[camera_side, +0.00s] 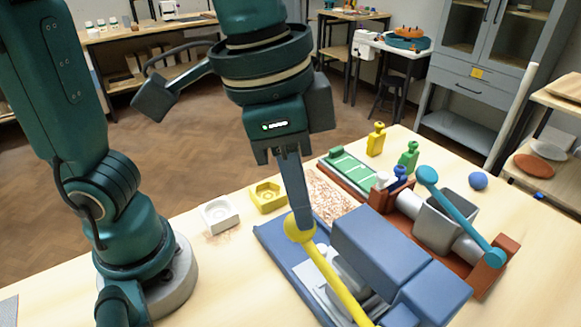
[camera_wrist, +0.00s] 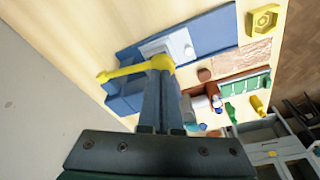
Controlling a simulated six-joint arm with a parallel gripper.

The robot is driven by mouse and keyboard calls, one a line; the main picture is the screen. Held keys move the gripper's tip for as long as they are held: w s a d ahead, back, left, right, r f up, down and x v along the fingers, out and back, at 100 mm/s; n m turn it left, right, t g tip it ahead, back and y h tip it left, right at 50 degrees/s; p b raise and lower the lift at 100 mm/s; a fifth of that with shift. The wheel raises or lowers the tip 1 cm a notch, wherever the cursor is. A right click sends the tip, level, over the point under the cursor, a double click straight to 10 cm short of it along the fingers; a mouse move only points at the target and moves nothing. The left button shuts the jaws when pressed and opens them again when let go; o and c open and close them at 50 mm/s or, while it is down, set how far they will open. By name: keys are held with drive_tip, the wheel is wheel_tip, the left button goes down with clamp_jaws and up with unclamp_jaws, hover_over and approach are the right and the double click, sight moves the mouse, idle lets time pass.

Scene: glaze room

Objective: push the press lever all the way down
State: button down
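The blue press (camera_side: 390,252) stands on the table and has a yellow lever (camera_side: 338,284) along its near side. The lever ends in a round yellow knob (camera_side: 291,228); its other end runs out of the bottom of the side view. The wrist view shows the whole lever (camera_wrist: 128,71) and its knob. My gripper (camera_side: 301,226) points down with its long fingers together, their tips at the knob and overlapping it in the side view. I see nothing held between them. Whether the tips press on the knob or only sit against it, I cannot tell.
A second press with a brown base and teal lever (camera_side: 460,215) stands close on the right. The table's left part is mostly clear.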

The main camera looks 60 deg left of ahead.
drive_tip(key=shift+s+x, duration=0.15)
drive_tip(key=shift+x, duration=0.7)
drive_tip(key=shift+s+x, duration=0.15)
drive_tip(key=shift+x, duration=0.7)
drive_tip(key=shift+a+f, duration=0.2)
drive_tip(key=x, duration=0.3)
drive_tip(key=shift+s+a+f, duration=0.15)
drive_tip(key=shift+s+f, duration=0.1)
drive_tip(key=shift+f, duration=0.05)
drive_tip(key=shift+r, duration=0.1)
drive_tip(key=shift+w+d+v, duration=0.15)
drive_tip(key=shift+w+v, duration=0.1)
drive_tip(key=shift+v, duration=1.35)
drive_tip(key=shift+w+d+v, duration=0.2)
drive_tip(key=shift+w+v, duration=0.1)
drive_tip(key=shift+v, duration=1.25)
drive_tip(key=shift+w+d+v, duration=0.15)
drive_tip(key=shift+w+v, duration=0.1)
drive_tip(key=shift+v, duration=1.35)
drive_tip(key=shift+r, duration=0.2)
drive_tip(key=shift+w+d+v, duration=0.15)
drive_tip(key=shift+w+v, duration=0.05)
drive_tip(key=shift+v, duration=1)
drive_tip(key=shift+w+d+v, duration=0.1)
drive_tip(key=shift+w+v, duration=0.1)
drive_tip(key=shift+v, duration=1.05)
drive_tip(key=shift+r, duration=0.1)
